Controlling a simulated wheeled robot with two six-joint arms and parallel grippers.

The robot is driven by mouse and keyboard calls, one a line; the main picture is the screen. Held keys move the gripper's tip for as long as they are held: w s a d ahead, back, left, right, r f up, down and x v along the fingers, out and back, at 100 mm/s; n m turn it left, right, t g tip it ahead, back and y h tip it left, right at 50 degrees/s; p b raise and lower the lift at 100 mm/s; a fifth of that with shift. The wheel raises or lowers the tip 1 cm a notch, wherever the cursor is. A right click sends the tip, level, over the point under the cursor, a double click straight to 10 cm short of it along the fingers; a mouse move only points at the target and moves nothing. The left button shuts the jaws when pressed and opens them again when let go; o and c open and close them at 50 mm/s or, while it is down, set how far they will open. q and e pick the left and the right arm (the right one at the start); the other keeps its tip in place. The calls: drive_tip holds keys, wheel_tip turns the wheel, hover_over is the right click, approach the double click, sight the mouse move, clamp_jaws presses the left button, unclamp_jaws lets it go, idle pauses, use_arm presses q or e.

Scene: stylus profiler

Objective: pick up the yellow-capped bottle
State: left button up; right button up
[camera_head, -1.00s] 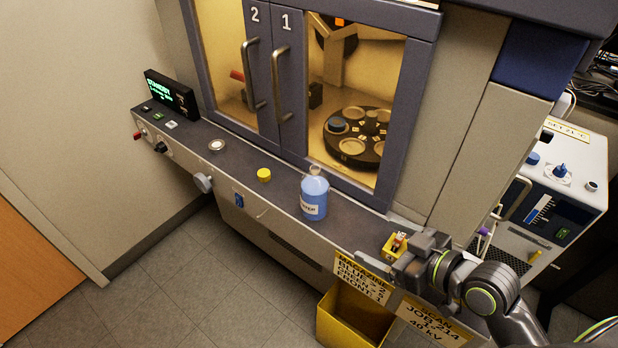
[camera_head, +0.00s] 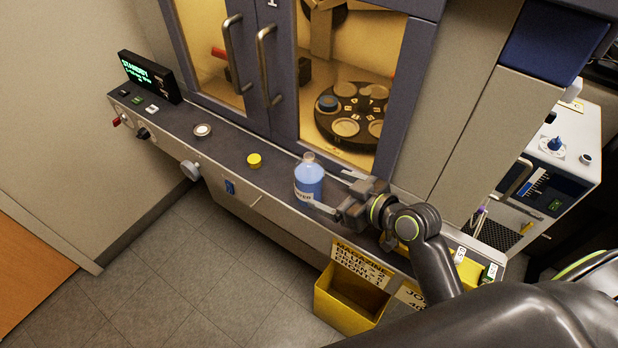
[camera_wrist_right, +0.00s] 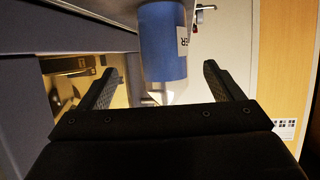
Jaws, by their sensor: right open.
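The bottle (camera_head: 309,182) holds blue liquid and has a white label. It stands upright on the grey ledge (camera_head: 232,150) of the machine. Its neck looks pale and uncapped, and a separate yellow cap (camera_head: 254,160) lies on the ledge to its left. My right gripper (camera_head: 334,193) is just right of the bottle, pointing at it with open fingers. In the right wrist view, the bottle (camera_wrist_right: 164,45) shows between and beyond the open fingers (camera_wrist_right: 160,78). Contact cannot be made out. My left gripper is not in view.
Cabinet doors with bar handles (camera_head: 268,65) rise behind the ledge. A yellow bin (camera_head: 345,300) hangs below the ledge's front. A knob (camera_head: 190,170) sticks out at the ledge's front. A round button (camera_head: 203,130) and a display (camera_head: 146,74) are further left.

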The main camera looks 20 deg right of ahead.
sight(309, 156)
drive_tip(key=shift+x, duration=1.1)
drive_tip(key=shift+a+p+x, duration=0.25)
drive_tip(key=shift+p+x, duration=0.8)
drive_tip(key=shift+x, duration=1.45)
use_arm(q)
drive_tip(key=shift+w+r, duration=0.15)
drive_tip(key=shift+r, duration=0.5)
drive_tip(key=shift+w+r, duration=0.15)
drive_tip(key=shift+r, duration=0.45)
use_arm(e)
drive_tip(key=shift+w+a+f, duration=0.15)
drive_tip(key=shift+w+f, duration=0.05)
drive_tip(key=shift+r, duration=0.1)
drive_tip(key=c, duration=1.5)
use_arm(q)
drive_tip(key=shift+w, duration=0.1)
use_arm(e)
drive_tip(key=shift+r, duration=0.1)
drive_tip(key=shift+c, duration=0.2)
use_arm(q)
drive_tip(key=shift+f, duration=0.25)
use_arm(e)
wheel_tip(309, 156, up, 10)
drive_tip(key=shift+f, duration=0.1)
